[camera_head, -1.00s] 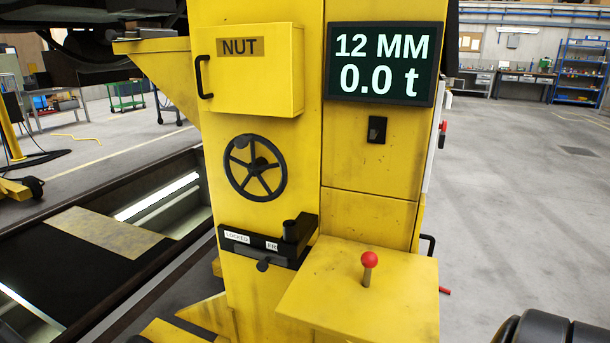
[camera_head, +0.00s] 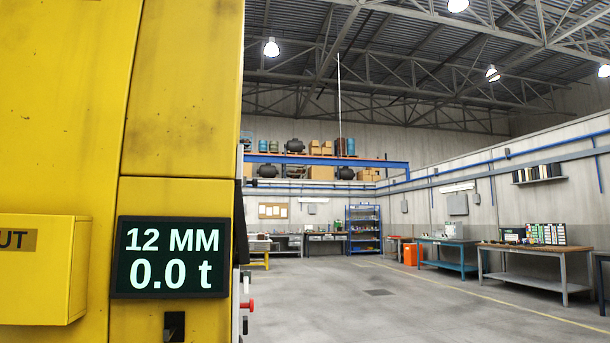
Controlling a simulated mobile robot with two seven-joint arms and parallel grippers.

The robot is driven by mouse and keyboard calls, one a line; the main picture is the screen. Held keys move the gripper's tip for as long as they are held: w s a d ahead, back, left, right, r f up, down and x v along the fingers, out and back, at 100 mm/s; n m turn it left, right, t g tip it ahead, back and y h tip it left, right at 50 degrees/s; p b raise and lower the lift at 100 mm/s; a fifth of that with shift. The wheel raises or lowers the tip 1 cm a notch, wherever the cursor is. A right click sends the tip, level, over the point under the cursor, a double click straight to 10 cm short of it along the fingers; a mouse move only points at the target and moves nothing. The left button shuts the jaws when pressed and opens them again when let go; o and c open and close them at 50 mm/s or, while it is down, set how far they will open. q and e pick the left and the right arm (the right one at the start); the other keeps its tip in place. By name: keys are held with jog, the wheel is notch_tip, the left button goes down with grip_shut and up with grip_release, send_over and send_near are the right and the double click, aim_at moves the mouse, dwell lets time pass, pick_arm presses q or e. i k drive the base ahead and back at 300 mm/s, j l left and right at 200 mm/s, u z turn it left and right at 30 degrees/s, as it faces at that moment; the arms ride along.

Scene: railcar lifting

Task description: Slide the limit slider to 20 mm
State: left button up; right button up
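The limit slider is not clearly identifiable in this view. The yellow lifting column (camera_head: 60,130) fills the left side. Its dark display (camera_head: 170,257) reads 12 MM and 0.0 t. A small black fitting (camera_head: 174,325) shows below the display, cut by the bottom edge. On the column's right side, a red knob-like part (camera_head: 247,305) sticks out beside a pale panel. Neither of my grippers is in view.
Open concrete floor (camera_head: 350,300) lies right of the column. Workbenches (camera_head: 535,262) stand along the right wall. A blue shelf rack (camera_head: 363,230) and an orange bin (camera_head: 411,254) stand at the back. A loaded blue mezzanine is above them.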

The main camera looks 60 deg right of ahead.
aim_at(254, 182)
jog(key=l+z, duration=0.65)
jog(key=l, duration=0.2)
jog(key=l+z, duration=0.35)
jog(key=i, duration=0.05)
